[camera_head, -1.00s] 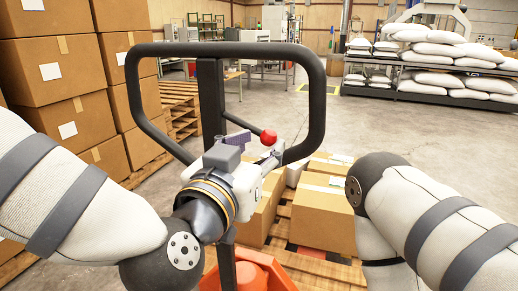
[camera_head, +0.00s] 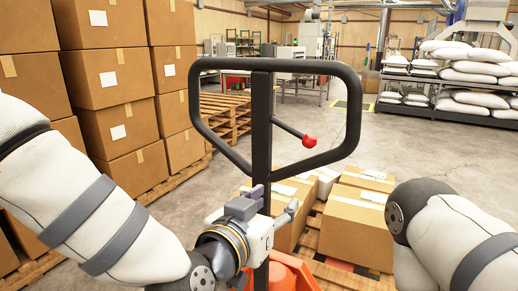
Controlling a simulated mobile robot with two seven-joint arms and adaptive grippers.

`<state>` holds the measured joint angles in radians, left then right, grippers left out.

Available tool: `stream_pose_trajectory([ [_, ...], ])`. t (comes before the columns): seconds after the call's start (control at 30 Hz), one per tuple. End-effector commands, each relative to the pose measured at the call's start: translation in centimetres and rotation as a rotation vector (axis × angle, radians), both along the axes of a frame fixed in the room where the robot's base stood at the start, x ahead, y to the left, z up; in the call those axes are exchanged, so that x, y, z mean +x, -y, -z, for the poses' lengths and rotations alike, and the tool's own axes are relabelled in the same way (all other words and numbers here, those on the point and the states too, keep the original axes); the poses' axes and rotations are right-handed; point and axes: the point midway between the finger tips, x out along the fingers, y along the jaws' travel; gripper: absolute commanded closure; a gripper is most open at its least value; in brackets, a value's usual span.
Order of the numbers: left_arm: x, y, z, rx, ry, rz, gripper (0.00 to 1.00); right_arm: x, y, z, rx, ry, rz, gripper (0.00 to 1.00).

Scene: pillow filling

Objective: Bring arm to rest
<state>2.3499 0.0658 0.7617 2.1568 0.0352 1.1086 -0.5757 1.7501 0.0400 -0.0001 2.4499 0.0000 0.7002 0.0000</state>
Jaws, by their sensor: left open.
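My left gripper (camera_head: 286,208) is in the lower middle of the head view, just in front of the pallet jack's post and below its handle loop. It is open, and I see nothing between its fingers. The black handle (camera_head: 354,112) of the pallet jack stands upright in the centre, with a red-knobbed lever (camera_head: 309,141) inside the loop. My right arm shows at the lower right, bent; its gripper is out of the picture.
Cardboard boxes (camera_head: 345,222) lie on a wooden pallet (camera_head: 350,279) behind the orange jack base (camera_head: 296,274). Tall box stacks (camera_head: 108,78) stand at the left. Shelves with white sacks (camera_head: 470,75) stand at the back right. The floor between is open.

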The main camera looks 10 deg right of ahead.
Motion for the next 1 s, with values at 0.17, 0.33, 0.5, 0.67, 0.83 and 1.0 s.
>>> stream_pose_trajectory([
  [0.17,-5.1,-6.8,16.3,0.115,-0.423,-0.055,0.53,-0.1,0.0,0.1,0.000,-0.003,0.000,0.60],
  [0.33,-14.6,-15.0,27.8,0.226,-0.829,-0.159,0.53,-0.1,0.0,0.1,0.000,-0.002,0.000,0.60],
  [0.5,-26.3,-23.4,33.9,0.344,-1.203,-0.303,0.53,-0.1,0.0,0.0,0.000,-0.002,0.000,0.60],
  [0.67,-33.5,-28.3,34.9,0.422,-1.410,-0.415,0.53,-0.1,0.0,0.0,0.000,-0.002,0.000,0.60],
  [0.83,-35.4,-29.7,34.9,0.445,-1.463,-0.450,0.53,-0.1,0.0,0.0,0.000,-0.002,0.000,0.60],
  [1.0,-35.3,-29.6,34.9,0.444,-1.460,-0.449,0.53,-0.1,0.0,0.0,0.000,-0.002,0.000,0.58],
])
